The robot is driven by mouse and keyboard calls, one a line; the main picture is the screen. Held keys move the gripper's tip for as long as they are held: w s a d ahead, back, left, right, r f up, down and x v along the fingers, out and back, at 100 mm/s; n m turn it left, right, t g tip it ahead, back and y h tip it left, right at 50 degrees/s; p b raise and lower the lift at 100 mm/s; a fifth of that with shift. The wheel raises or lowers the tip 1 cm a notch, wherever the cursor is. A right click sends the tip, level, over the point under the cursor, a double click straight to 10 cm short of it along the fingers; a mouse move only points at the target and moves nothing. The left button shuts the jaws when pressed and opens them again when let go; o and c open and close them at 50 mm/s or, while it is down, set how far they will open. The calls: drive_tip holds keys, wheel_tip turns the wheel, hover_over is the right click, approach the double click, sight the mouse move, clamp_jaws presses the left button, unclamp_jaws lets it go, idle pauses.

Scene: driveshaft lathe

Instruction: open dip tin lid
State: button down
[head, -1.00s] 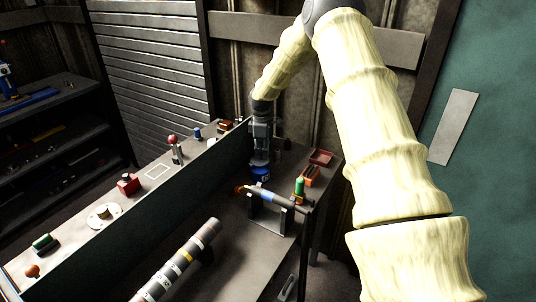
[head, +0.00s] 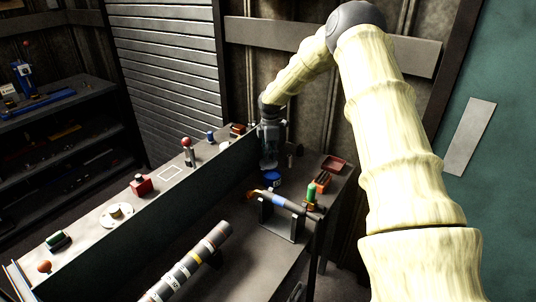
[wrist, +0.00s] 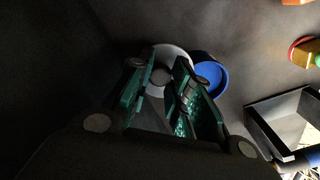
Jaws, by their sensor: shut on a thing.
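The blue dip tin (head: 272,180) stands on the bench behind the cradle, below my gripper (head: 268,162). In the wrist view the tin (wrist: 214,76) shows as a blue round with a raised rim, right of the fingers. A pale grey round lid (wrist: 176,54) with a darker middle shows at the fingertips of my gripper (wrist: 166,70). The fingers are shut on the lid, seemingly at its middle knob, which they partly hide. The lid sits to the left of the tin's blue round and overlaps its edge in the picture. The height gap cannot be told.
A cradle (head: 283,222) bearing a dark rod with a blue band stands just in front of the tin. A green-topped item (head: 311,194), an orange box (head: 322,181) and a red tray (head: 335,163) are at right. A dark upright panel (head: 150,215) runs along the left.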

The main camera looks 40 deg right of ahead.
drive_tip(key=shift+d, duration=0.1)
drive_tip(key=c, duration=1.3)
unclamp_jaws()
drive_tip(key=shift+o, duration=0.2)
wheel_tip(320, 180, up, 12)
